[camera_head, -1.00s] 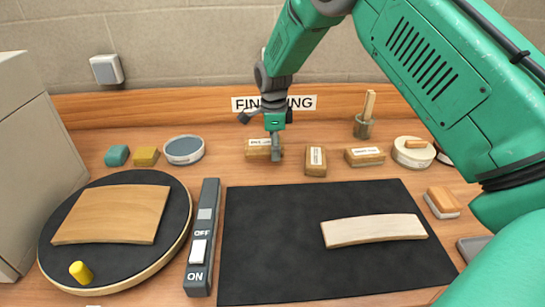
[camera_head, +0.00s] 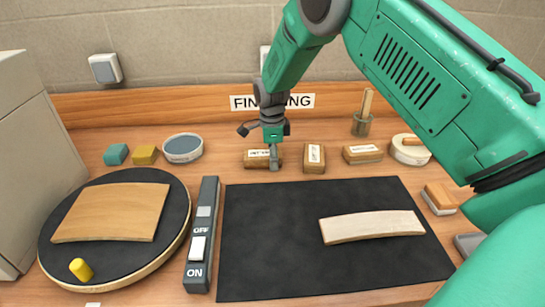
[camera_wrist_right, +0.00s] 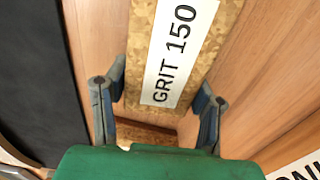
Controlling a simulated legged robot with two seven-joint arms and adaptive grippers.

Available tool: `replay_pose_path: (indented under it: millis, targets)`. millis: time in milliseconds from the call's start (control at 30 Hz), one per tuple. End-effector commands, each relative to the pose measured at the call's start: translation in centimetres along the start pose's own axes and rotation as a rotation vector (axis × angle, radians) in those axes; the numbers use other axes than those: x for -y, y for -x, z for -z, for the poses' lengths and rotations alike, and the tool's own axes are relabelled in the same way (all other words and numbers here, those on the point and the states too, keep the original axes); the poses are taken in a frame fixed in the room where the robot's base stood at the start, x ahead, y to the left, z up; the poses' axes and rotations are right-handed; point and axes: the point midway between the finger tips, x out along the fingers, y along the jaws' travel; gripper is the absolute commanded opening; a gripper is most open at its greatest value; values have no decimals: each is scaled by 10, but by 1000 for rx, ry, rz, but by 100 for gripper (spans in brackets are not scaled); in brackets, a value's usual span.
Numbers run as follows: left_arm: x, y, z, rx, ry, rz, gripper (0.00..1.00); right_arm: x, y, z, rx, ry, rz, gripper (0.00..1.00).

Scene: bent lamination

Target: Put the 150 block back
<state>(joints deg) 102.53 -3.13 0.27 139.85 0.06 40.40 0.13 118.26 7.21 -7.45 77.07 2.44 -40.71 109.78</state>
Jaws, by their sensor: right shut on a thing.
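The 150 block (camera_head: 254,159) is a tan cork-like block with a white label, at the left end of the row of blocks behind the black mat. In the right wrist view its label reads GRIT 150 (camera_wrist_right: 178,50). My right gripper (camera_head: 273,160) is over the block from above, with one finger on each side; both fingers also show in the wrist view (camera_wrist_right: 159,95). It is shut on the block. I cannot tell whether the block's underside touches the table. My left gripper is not in view.
Two similar blocks stand to the right, one turned endwise (camera_head: 314,159) and one lengthwise (camera_head: 362,153). A round tin (camera_head: 183,148) is to the left. The black mat (camera_head: 270,230) carries a pale curved wood piece (camera_head: 371,227). A switch box (camera_head: 202,235) and turntable (camera_head: 110,256) are at left.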

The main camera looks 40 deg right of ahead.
Motion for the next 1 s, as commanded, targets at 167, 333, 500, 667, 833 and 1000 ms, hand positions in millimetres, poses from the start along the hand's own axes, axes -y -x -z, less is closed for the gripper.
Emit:
replay_pose_path:
  millis: [167,333,500,667,833,1000]
  targets:
    - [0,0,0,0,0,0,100,-2,-4,0,-3,0,-7,71]
    - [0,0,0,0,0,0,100,-2,-3,0,-2,0,-6,71]
    - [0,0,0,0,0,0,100,-2,0,0,-2,0,-5,71]
    - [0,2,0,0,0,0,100,-1,20,0,-1,1,-2,71]
    - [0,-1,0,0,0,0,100,-1,58,0,-1,1,1,71]
    - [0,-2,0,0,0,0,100,0,95,0,-1,0,0,71]
